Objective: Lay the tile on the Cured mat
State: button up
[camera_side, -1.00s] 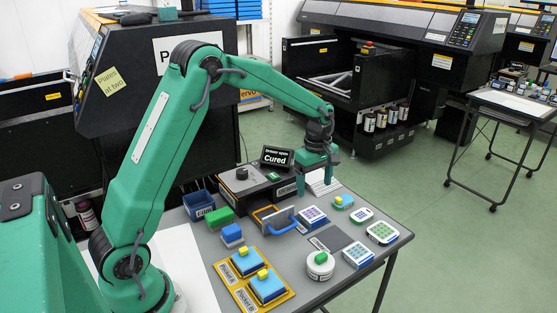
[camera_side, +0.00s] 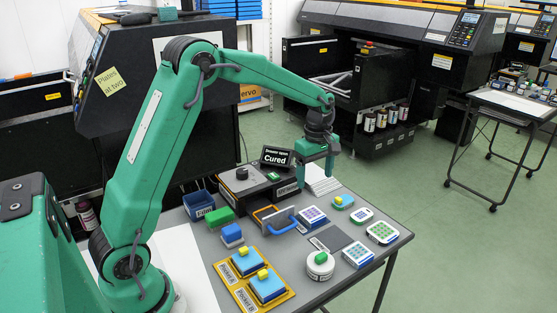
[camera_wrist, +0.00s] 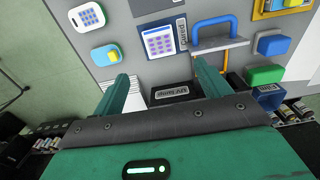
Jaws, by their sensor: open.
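The tile (camera_wrist: 160,42) is a flat white piece with a purple-blue grid of squares. In the wrist view it lies flat on the Cured mat, whose white "Cured" label (camera_wrist: 182,34) runs along its right side; most of the mat is hidden under it. In the side view the tile (camera_side: 313,215) is on the table beside the blue handle. My gripper (camera_side: 316,180) is open and empty, apart from the tile, raised near the black UV lamp box. In the wrist view both fingers of my gripper (camera_wrist: 160,72) stand wide apart with nothing between them.
A bare dark mat (camera_side: 336,238) lies in front of the tile. Other button-patterned pieces (camera_side: 381,232) stand around it. A yellow tray (camera_side: 247,300), a green block (camera_side: 219,216) and the UV lamp box (camera_side: 245,182) are left.

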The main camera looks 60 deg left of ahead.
jog(key=s+d+r+m+t, duration=0.35)
jog(key=s+r+m, duration=0.45)
jog(key=s+r, duration=0.35)
jog(key=s+d+m+t, duration=0.1)
jog(key=s+m, duration=0.4)
jog(key=s, duration=0.2)
jog(key=s+d+m+t, duration=0.1)
jog(key=s+m, duration=0.3)
jog(key=s, duration=0.4)
jog(key=shift+s+d+m, duration=0.25)
jog(key=shift+d+m, duration=0.15)
jog(key=shift+d, duration=0.35)
jog(key=shift+f, duration=0.1)
dwell(0.8)
